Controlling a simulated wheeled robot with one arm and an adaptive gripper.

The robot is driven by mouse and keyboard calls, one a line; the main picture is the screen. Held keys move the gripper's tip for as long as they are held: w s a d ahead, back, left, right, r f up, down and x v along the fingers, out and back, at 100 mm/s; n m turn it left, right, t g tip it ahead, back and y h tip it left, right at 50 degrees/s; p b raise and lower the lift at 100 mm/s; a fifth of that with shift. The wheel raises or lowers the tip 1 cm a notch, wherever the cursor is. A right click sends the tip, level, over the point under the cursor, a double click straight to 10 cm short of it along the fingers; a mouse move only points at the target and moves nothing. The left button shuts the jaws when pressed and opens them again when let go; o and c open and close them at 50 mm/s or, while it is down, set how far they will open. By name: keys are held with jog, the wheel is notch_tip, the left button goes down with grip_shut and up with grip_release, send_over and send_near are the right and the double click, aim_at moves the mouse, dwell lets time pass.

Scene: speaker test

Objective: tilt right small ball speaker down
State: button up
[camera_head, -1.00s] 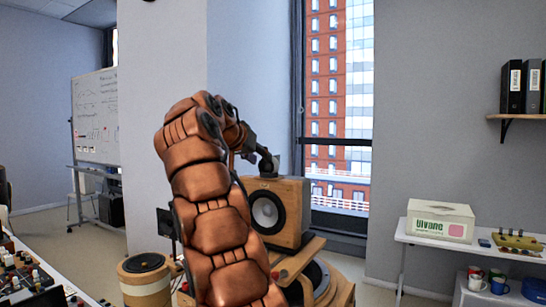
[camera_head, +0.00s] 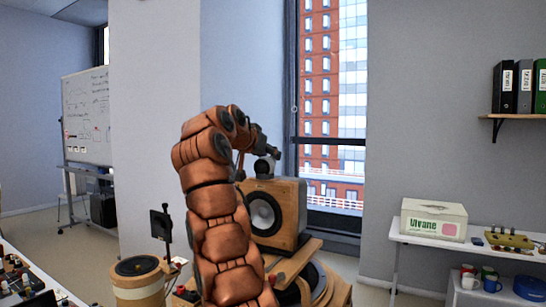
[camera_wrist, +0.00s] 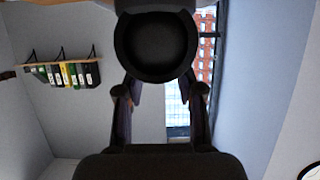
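A small dark ball speaker (camera_head: 264,167) sits on top of a wooden box speaker in the head view, right under my gripper (camera_head: 262,148). In the wrist view, which is upside down, a round black speaker face with a dark rim (camera_wrist: 155,46) fills the top middle. My gripper (camera_wrist: 160,92) shows there with its two dark fingers spread apart and nothing between them. The fingertips are close to the ball's edge; I cannot tell whether they touch it. My copper-coloured arm hides part of the speakers in the head view.
The wooden box speaker (camera_head: 288,208) stands on a wooden stand beside the window (camera_head: 332,110). A drum-like round speaker (camera_head: 140,280) is at left. A white shelf with a box (camera_head: 433,219) and mugs stands at right. Binders (camera_head: 525,87) sit on a wall shelf.

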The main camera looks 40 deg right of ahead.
jog(key=shift+x, duration=1.55)
jog(key=shift+s, duration=0.1)
jog(key=shift+c, duration=0.3)
grip_shut()
